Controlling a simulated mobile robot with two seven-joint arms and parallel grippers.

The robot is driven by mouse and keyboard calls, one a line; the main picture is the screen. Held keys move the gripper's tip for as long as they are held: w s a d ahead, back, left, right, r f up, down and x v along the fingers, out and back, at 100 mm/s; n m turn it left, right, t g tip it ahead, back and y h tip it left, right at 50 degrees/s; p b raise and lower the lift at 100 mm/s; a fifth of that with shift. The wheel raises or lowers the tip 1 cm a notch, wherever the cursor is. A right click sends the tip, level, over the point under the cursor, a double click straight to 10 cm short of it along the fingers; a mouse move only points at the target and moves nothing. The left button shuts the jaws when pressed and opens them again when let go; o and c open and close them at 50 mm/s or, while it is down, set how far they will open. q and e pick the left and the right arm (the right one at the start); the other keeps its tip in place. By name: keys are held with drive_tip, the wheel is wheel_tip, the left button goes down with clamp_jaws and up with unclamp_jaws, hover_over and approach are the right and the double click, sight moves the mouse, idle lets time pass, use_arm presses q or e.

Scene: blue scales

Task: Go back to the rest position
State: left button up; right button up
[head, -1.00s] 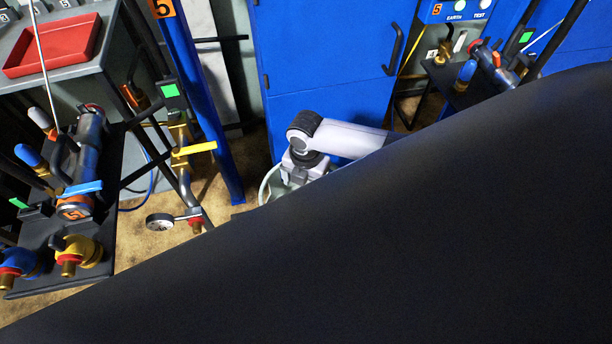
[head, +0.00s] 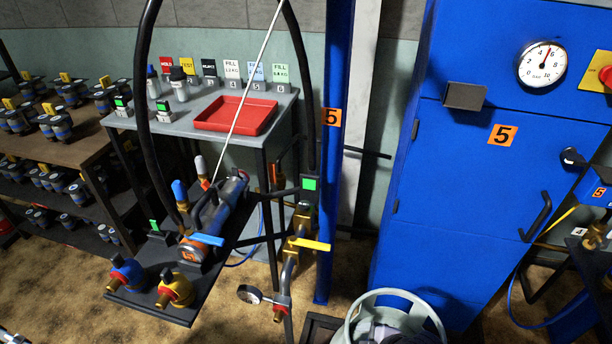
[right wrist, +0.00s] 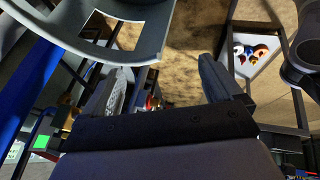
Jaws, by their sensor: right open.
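In the right wrist view my right gripper (right wrist: 165,82) is open, its two fingers spread wide with nothing between them. A grey curved collar with a cut-out (right wrist: 150,45) is close to it at the upper left; I cannot tell whether they touch. In the head view a grey gas cylinder with a round guard (head: 388,297) stands at the bottom edge, in front of the blue cabinet (head: 450,190). My right gripper does not show clearly there. My left gripper is not in view; only a small metal piece, unclear, shows in the bottom left corner.
Shelves (head: 60,150) with several dark parts are at the left. Some brown floor is bare.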

drive_tip(key=s+d+r+m+t+h+p, duration=0.1)
drive_tip(key=s+d+r+m+t, duration=0.5)
drive_tip(key=m, duration=0.7)
drive_tip(key=shift+s+d+r+m+h, duration=0.3)
drive_tip(key=shift+s+d+r+h, duration=0.15)
drive_tip(key=shift+s+d, duration=0.6)
